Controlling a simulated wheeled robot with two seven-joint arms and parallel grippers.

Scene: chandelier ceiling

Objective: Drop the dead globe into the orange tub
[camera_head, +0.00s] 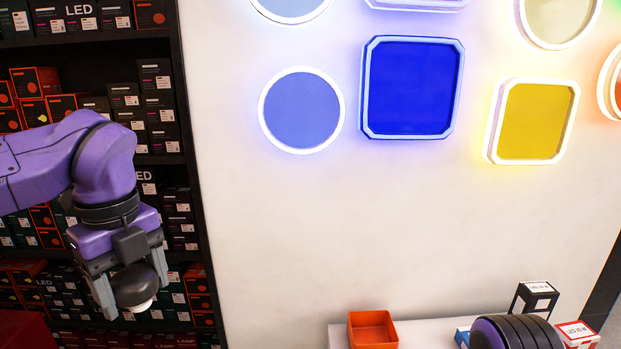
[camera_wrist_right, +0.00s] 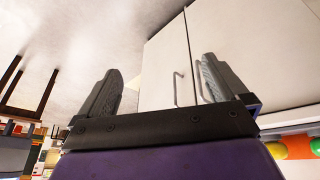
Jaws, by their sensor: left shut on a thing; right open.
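My left gripper (camera_head: 130,290) is at the lower left of the head view, shut on a dark grey globe (camera_head: 136,283) with a pale base at its underside. It holds the globe in the air in front of the shelves. The orange tub (camera_head: 372,330) stands at the bottom centre, well to the right of and a little below the globe. The part of the tub's inside that shows is empty. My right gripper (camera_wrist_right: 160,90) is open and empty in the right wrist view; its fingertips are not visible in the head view.
A dark shelf (camera_head: 110,50) full of boxed lamps fills the left. Lit panels (camera_head: 412,88) hang on the white wall. The tub stands on a white counter (camera_head: 420,328); a black and white box (camera_head: 535,298) and a red and white box (camera_head: 578,333) stand at the right.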

